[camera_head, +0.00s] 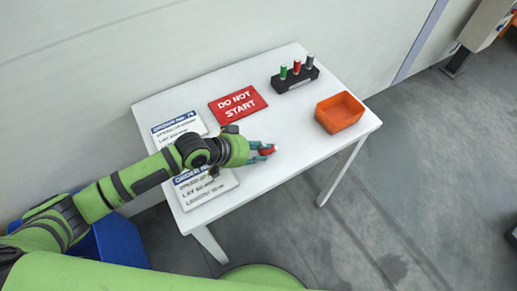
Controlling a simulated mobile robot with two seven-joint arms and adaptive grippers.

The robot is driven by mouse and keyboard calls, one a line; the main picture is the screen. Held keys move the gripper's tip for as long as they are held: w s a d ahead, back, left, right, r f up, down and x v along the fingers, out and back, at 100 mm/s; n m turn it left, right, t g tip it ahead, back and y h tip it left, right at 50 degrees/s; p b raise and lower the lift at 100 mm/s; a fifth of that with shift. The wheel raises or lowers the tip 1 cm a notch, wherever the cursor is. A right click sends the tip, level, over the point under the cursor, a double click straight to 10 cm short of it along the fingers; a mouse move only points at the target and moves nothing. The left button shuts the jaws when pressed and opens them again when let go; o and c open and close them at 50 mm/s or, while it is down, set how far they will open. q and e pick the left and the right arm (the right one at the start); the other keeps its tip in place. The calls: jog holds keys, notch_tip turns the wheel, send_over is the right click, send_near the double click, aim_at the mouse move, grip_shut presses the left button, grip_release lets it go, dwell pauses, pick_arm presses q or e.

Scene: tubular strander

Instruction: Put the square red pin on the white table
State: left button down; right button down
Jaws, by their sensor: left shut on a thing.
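The white table (305,158) stands against a pale wall. My left arm reaches in from the left over the table, and my left gripper (266,151) is shut on a small red thing, likely the square red pin (269,150). It is low over the table near its front edge; I cannot tell whether it touches the surface. The gripper's fingers hide part of the pin, so its shape is not clear. My right gripper is not in view.
A black holder (295,80) with green, red and grey pins stands at the back. An orange bin (340,112) is at the right. A red "DO NOT START" sign (238,105) and order sheets (178,129) lie on the left part. The table's middle is clear.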

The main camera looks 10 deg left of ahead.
pick_arm(q)
jog(key=c, duration=0.9)
grip_release()
jog(key=v, duration=1.2)
jog(key=shift+s, duration=0.1)
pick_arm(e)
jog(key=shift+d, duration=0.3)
